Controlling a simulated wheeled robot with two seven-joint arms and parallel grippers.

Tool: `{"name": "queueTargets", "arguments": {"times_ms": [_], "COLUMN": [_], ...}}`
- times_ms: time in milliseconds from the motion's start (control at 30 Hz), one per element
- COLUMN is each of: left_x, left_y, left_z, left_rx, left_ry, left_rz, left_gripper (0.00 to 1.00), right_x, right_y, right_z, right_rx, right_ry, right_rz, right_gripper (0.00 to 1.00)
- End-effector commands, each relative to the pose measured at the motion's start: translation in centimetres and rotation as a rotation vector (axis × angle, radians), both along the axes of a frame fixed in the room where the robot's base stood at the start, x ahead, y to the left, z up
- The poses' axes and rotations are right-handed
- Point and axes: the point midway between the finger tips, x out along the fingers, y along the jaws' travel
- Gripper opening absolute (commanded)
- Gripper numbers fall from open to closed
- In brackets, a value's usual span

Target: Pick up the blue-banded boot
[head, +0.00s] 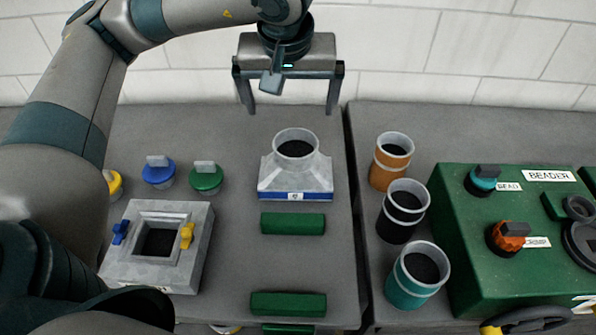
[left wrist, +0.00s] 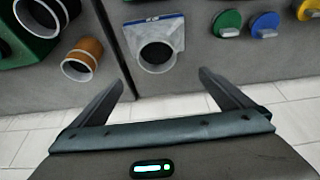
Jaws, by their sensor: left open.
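The blue-banded boot (head: 296,172) is a grey metal piece with a round collar on top and a blue band along its base. It stands upright on the grey bench, and it also shows in the left wrist view (left wrist: 172,28), below the wrist camera's fingertips in depth and ahead of them. My left gripper (head: 290,98) is open and empty. It is above and behind the boot in the head view, with its two fingers spread apart and pointing down, not touching the boot. My right gripper is not in view.
Two green blocks (head: 293,223) (head: 288,304) lie in front of the boot. Blue (head: 158,174) and green (head: 206,180) knobbed caps stand left, near a square grey frame (head: 203,245). Orange, black and teal-banded pipes (head: 391,165) and a green beader machine (head: 455,240) stand right.

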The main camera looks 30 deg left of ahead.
Motion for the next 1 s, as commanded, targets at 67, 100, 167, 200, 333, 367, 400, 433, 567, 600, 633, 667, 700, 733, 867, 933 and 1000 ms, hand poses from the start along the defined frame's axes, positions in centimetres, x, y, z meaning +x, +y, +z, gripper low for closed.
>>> {"name": "queueTargets", "arguments": {"times_ms": [67,100,167,200,333,367,400,433,567,600,633,667,700,733,867,933,1000], "left_x": [0.0,0.0,0.0,0.0,0.1,0.1,0.2,0.3,0.6,0.7,0.8,1.0,1.1,1.2,1.6,2.0,2.3], "left_y": [0.0,0.0,0.0,0.0,0.0,0.1,0.1,0.1,0.3,0.4,0.5,0.5,0.6,0.6,0.9,1.0,1.1], "left_z": [0.1,0.1,0.1,0.1,-0.2,-0.3,-0.5,-0.7,-1.7,-2.1,-2.4,-2.7,-3.1,-3.4,-4.7,-5.5,-6.3], "left_rx": [0.000,0.000,0.000,0.000,0.000,0.000,0.000,0.000,0.000,0.000,0.000,-0.001,-0.001,-0.001,0.000,0.000,0.000], "left_ry": [0.000,0.000,0.000,0.000,0.001,0.001,0.001,0.002,0.004,0.003,0.004,0.004,0.004,0.004,0.004,0.006,0.006], "left_rz": [0.000,0.000,0.000,0.000,0.000,0.000,0.000,-0.001,0.001,0.002,0.001,0.000,0.000,0.001,0.001,0.002,0.001], "left_gripper": [0.99,0.99,0.99,0.99,0.99,0.99,0.99,0.99,0.99,0.99,0.99,0.99,0.99,0.99,0.99,0.99,0.99], "right_x": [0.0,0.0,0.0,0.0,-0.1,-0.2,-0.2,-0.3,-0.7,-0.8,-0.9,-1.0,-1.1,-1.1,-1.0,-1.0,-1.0], "right_y": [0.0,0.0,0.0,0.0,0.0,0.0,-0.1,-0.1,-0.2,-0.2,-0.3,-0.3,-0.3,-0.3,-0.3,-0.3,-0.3], "right_z": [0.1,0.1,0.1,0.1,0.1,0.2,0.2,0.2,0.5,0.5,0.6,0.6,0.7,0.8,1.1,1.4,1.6], "right_rx": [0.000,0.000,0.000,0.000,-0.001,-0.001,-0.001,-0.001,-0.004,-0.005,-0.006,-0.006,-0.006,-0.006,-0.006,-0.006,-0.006], "right_ry": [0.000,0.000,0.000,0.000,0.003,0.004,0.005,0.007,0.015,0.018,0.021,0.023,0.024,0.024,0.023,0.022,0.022], "right_rz": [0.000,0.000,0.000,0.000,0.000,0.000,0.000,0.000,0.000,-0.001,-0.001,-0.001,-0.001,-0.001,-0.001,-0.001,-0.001], "right_gripper": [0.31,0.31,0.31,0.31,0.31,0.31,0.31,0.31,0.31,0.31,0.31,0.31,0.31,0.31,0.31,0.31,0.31]}}
